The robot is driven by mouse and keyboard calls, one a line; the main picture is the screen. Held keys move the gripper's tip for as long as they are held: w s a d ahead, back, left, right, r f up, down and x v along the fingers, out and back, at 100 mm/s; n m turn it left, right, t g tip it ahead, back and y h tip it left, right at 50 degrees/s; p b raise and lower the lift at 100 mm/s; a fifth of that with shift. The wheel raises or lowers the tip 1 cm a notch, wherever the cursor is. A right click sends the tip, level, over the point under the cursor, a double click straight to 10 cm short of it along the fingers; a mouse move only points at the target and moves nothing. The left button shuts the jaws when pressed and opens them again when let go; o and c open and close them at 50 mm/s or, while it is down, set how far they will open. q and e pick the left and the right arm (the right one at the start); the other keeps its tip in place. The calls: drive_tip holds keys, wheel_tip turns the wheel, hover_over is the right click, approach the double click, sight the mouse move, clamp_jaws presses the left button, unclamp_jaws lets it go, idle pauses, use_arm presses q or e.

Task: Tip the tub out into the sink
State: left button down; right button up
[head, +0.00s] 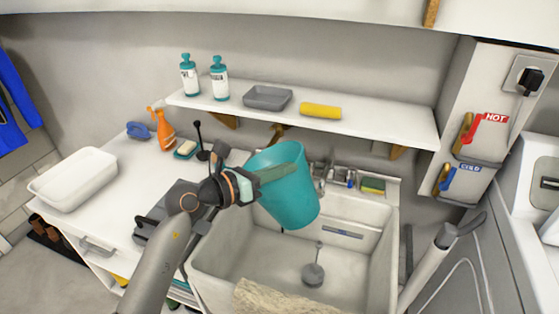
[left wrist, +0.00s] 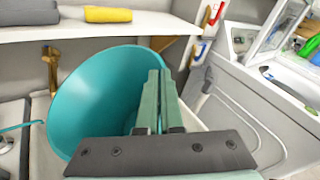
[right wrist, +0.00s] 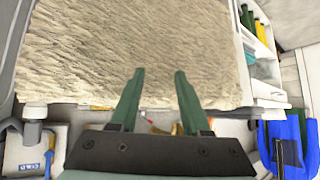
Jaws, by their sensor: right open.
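A teal tub (head: 285,185) is held up over the white sink (head: 225,265), tilted. My left gripper (head: 262,175) is shut on its wall near the rim. In the left wrist view the two fingers (left wrist: 158,95) pinch the tub wall, and part of the tub's round teal inside (left wrist: 90,95) shows; I see no contents. A dark round drain piece (head: 313,274) shows at the sink bottom. My right gripper (right wrist: 160,95) is open and empty in the right wrist view, in front of a beige rough-textured piece (right wrist: 130,50).
The beige piece (head: 285,298) lies at the sink's front edge. A white shelf (head: 375,124) with bottles, a grey tray (head: 268,97) and a yellow roll (head: 320,111) hangs behind. Taps (head: 320,175) and a sponge (head: 373,185) line the sink's back. A white basin (head: 73,179) stands left.

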use_arm(q)
drive_tip(key=r+m+y+p, duration=0.1)
drive_tip(key=p, duration=0.2)
drive_tip(key=shift+d+r+m, duration=0.1)
drive_tip(key=shift+d+m, duration=0.05)
drive_tip(key=shift+m, duration=0.15)
drive_tip(key=shift+s+r+m+y+b, duration=0.1)
drive_tip(key=shift+m+y+b, duration=0.2)
drive_tip(key=shift+m+y, duration=0.1)
drive_tip(key=shift+d+r+m+y, duration=0.2)
drive_tip(key=shift+r+m+y, duration=0.1)
drive_tip(key=shift+m+y, duration=0.45)
drive_tip(key=shift+s, duration=0.1)
